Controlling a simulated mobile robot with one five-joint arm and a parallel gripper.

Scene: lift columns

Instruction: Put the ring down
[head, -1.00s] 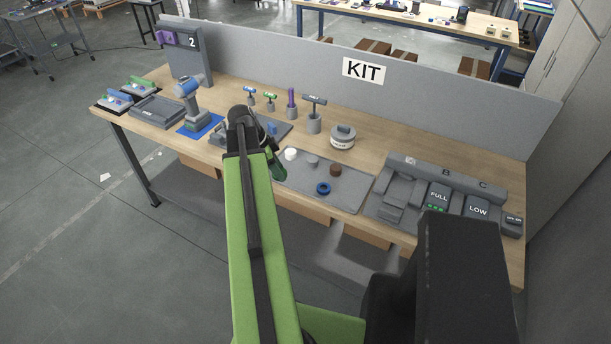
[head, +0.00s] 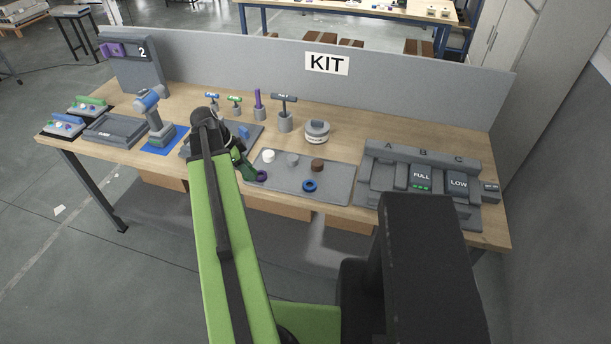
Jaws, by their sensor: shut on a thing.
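My gripper (head: 255,173) is shut on a dark purple ring (head: 262,176), at the end of my green arm. The ring shows small just past the fingertips, over the left front part of the grey mat (head: 335,188). I cannot tell whether it touches the mat or hangs above it. A blue ring (head: 310,186) lies on the mat to the right of my gripper, apart from it. A white round piece (head: 268,156), a grey one (head: 293,160) and a brown one (head: 318,165) stand behind on the mat.
Right of the mat is a grey rack (head: 408,158) marked A, B, C with FULL and LOW blocks. A round grey pot (head: 317,131) and several upright tools stand behind. A drill (head: 153,115) stands at left. The mat's right part is clear.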

